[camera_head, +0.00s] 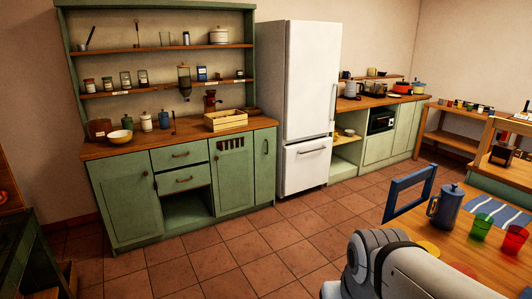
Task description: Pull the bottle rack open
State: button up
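A green cabinet (133,203) with a wooden top stands against the back wall. At its right end is a narrow tall front (264,172) with a small upright handle (265,146), flush with the cabinet and shut. It looks like a pull-out such as a bottle rack, but no bottles show, so I cannot be certain. Left of it is a panel (231,181) with a slotted opening at the top. My arm shows at the bottom right, across the room from the cabinet. My gripper is outside the view.
A white fridge (305,101) stands right of the cabinet. Open tiled floor (240,259) lies in front. A wooden table (453,245) with a blue jug (446,207) and cups, and a blue chair (408,193), are at the right. A dark green stand (30,258) is at the left.

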aim_at(264, 139)
jog(key=z, duration=0.1)
jog(key=i, duration=3.55)
jog(key=u, duration=0.25)
jog(key=i, duration=1)
jog(key=u, duration=0.25)
